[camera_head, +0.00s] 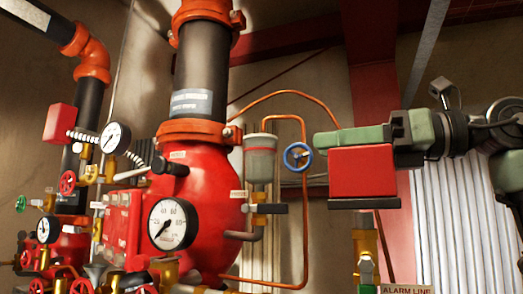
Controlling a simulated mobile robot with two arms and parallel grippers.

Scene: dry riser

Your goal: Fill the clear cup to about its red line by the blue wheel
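The clear cup (261,158) looks greyish and hangs upright beside the red valve body, with a pipe below it. A faint reddish line crosses its upper part; I cannot make out a liquid level. The blue wheel (298,157) is just right of the cup, on a copper pipe. My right gripper (322,140), green, comes in from the right, its fingertips close to the right of the wheel in the picture. I cannot tell whether it touches the wheel, or how far apart its fingers are. My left gripper is not in view.
A red box (362,172) sits just below my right gripper in the picture. A large gauge (173,224) is on the red valve body (205,190). Copper pipes (304,240) run around the wheel. Red wheels and a smaller gauge (115,138) crowd the left.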

